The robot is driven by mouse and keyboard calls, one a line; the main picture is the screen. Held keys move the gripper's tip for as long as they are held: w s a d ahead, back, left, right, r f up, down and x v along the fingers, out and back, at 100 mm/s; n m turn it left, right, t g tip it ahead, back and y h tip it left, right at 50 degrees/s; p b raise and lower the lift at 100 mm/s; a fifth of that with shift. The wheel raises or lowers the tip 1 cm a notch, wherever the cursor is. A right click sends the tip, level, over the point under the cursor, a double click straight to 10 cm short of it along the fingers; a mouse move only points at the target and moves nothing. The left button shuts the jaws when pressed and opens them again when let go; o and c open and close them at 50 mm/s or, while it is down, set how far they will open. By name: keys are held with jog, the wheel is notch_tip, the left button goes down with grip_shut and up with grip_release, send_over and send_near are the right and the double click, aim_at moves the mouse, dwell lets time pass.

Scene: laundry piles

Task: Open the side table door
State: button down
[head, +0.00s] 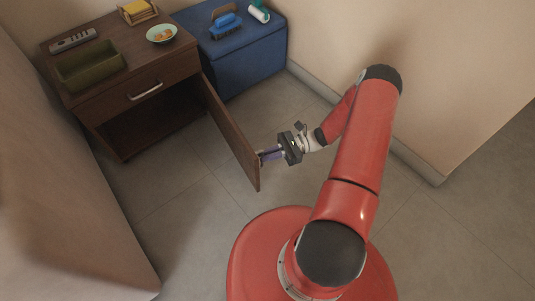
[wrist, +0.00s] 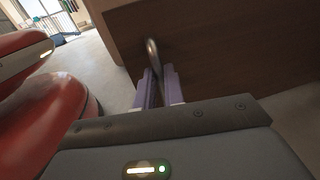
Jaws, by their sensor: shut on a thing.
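The side table (head: 119,80) is dark brown wood and stands at the upper left in the head view. Its door (head: 229,132) is swung wide open, hinged at the table's right side, and the dark compartment (head: 145,125) below the drawer shows. My gripper (head: 266,155) is at the door's outer face near its free edge. In the wrist view the door (wrist: 225,50) fills the upper right, and its metal handle (wrist: 152,55) stands between the purple fingers of my gripper (wrist: 159,85). The fingers are shut on this handle.
A drawer with a metal handle (head: 145,91) is shut above the compartment. On the tabletop are a green tray (head: 90,66), a remote (head: 73,40) and a bowl (head: 161,33). A blue storage box (head: 240,60) stands to the right. The tiled floor between is clear.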

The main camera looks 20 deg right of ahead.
jog(key=shift+w+r, duration=0.1)
jog(key=shift+w, duration=0.45)
jog(key=c, duration=1.5)
grip_release()
jog(key=shift+a, duration=0.15)
jog(key=shift+s, duration=0.1)
jog(key=d, duration=0.8)
